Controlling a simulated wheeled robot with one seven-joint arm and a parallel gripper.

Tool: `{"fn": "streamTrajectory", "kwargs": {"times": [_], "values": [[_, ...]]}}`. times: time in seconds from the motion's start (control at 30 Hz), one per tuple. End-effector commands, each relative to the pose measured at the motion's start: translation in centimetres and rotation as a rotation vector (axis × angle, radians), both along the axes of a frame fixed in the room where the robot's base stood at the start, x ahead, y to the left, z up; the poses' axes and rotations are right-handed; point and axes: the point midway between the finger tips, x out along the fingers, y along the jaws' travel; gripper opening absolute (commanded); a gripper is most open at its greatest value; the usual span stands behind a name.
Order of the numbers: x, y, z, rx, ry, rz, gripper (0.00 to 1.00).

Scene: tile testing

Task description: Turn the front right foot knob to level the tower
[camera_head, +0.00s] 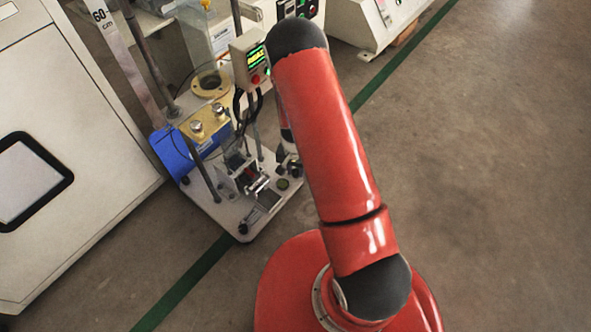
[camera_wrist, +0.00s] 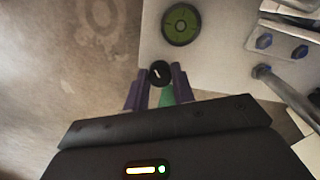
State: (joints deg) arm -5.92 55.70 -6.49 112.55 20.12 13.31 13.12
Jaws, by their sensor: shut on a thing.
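The tower (camera_head: 232,207) stands on a pale base plate at the left of my arm in the head view. A small black foot knob (camera_wrist: 159,71) sits at a corner of the plate (camera_wrist: 215,62) in the wrist view. My gripper (camera_wrist: 157,82) has its two purple fingers shut on this knob, one on each side. In the head view my gripper is mostly hidden by my red arm at the plate's right corner. A round green bubble level (camera_wrist: 181,24) lies on the plate close to the knob, also in the head view (camera_head: 283,184); its bubble is too small to read.
Another black foot (camera_head: 243,229) is at the plate's near corner. A display box (camera_head: 253,62) with green digits is on the tower. A large white cabinet (camera_head: 75,130) stands close on the left. The grey floor (camera_head: 490,180) on the right is clear.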

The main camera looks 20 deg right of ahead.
Motion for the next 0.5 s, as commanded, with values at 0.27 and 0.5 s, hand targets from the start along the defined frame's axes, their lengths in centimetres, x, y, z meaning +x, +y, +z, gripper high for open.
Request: {"fn": "streamTrajectory", "kwargs": {"times": [0.27, 0.5], "values": [[-0.04, 0.03, -0.02, 0.001, 0.002, -0.112, 0.02], [-0.04, 0.03, -0.01, 0.001, 0.002, -0.143, 0.02]]}}
